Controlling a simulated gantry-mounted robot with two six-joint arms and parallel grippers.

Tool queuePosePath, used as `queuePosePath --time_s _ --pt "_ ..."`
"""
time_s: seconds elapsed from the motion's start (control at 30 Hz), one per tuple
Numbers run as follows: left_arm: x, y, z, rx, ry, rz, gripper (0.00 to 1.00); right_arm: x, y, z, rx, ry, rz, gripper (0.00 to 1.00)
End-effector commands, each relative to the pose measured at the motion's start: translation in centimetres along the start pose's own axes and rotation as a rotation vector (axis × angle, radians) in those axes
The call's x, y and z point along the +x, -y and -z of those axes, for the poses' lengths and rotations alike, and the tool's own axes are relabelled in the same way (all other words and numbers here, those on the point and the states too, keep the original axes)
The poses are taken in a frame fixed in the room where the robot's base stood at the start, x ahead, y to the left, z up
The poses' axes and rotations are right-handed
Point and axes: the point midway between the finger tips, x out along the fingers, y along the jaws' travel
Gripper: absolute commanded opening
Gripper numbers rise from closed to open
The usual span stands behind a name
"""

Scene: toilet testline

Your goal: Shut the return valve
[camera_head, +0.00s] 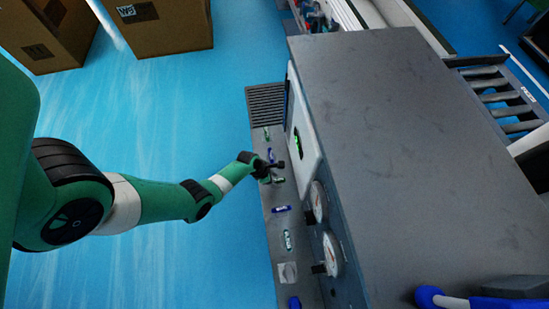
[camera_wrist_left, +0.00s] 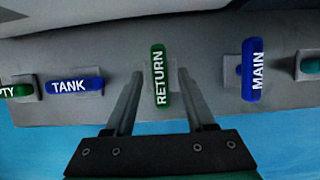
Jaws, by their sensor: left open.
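The return valve is a green handle (camera_wrist_left: 159,75) marked RETURN in the left wrist view. It stands upright in the picture, across the length of the grey ledge. My left gripper (camera_wrist_left: 159,84) is open, with one finger on each side of the handle. I see gaps between fingers and handle, and cannot tell how deep the handle sits between them. In the head view my left gripper (camera_head: 274,169) is over the ledge, beside a small green handle (camera_head: 279,180) that it partly covers.
The blue TANK handle (camera_wrist_left: 75,86) lies along the ledge on the left, and the blue MAIN handle (camera_wrist_left: 252,69) stands crosswise on the right. The grey machine (camera_head: 420,150) with gauges (camera_head: 333,254) rises beside the ledge (camera_head: 275,225). Open blue floor lies left; cardboard boxes (camera_head: 165,25) stand far back.

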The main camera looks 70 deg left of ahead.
Motion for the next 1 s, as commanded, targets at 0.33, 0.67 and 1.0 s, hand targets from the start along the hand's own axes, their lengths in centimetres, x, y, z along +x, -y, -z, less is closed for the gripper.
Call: queuePosePath --time_s 0.33,0.67,1.0 --pt "-0.09 0.01 -0.02 0.000 0.000 0.000 0.21 0.06 0.00 0.08 0.000 0.000 0.000 1.00" --pt "-0.08 0.02 0.00 0.000 0.000 0.001 0.00 0.06 0.00 0.06 0.000 0.000 0.000 1.00" --pt "-0.01 -0.04 0.01 0.055 -0.002 0.025 0.00 -0.04 0.00 -0.03 0.000 0.000 0.000 1.00"
